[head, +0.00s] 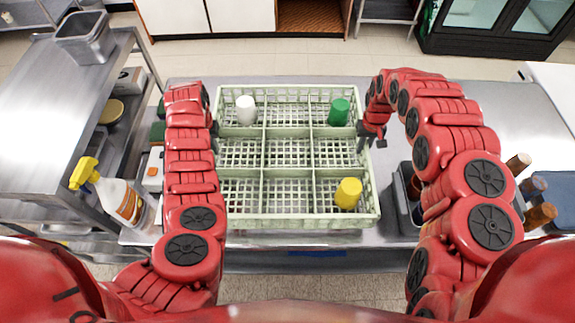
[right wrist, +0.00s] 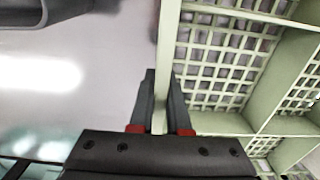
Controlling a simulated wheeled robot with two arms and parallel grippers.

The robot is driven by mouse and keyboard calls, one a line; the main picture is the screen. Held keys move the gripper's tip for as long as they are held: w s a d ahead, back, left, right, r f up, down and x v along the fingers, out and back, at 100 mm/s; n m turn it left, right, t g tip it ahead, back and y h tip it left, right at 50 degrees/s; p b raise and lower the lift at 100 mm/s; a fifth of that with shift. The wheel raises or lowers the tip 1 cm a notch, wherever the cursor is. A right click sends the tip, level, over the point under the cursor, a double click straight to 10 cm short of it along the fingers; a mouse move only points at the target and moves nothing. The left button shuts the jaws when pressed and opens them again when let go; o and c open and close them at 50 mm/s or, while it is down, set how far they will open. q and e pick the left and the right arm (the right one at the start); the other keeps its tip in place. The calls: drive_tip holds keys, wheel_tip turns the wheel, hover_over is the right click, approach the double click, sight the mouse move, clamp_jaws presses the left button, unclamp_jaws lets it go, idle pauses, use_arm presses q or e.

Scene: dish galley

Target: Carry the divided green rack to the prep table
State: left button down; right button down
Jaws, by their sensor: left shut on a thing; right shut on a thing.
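The divided green rack (head: 300,222) is pale green with a lattice floor and a grid of compartments. It is over the steel table in the middle of the head view; I cannot tell whether it touches the tabletop. A white cup (head: 246,110) is in the far left compartment, a green cup (head: 339,112) in the far right, and a yellow cup (head: 348,194) in the near right. My left gripper (head: 215,136) is shut on the rack's left wall. My right gripper (head: 364,134) is shut on its right wall; the right wrist view shows the fingers (right wrist: 160,105) either side of the wall.
A spray bottle (head: 118,200) with a yellow head stands left of my left arm. A steel side table (head: 55,110) holding a metal pan (head: 88,37) is at the left. A dark grey bin (head: 404,205) is at the right, partly behind my right arm. Bare steel tabletop (head: 525,110) shows far right.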

sight(361, 156)
use_arm(q)
drive_tip(key=shift+f, duration=0.1)
use_arm(e)
drive_tip(key=shift+w, duration=0.1)
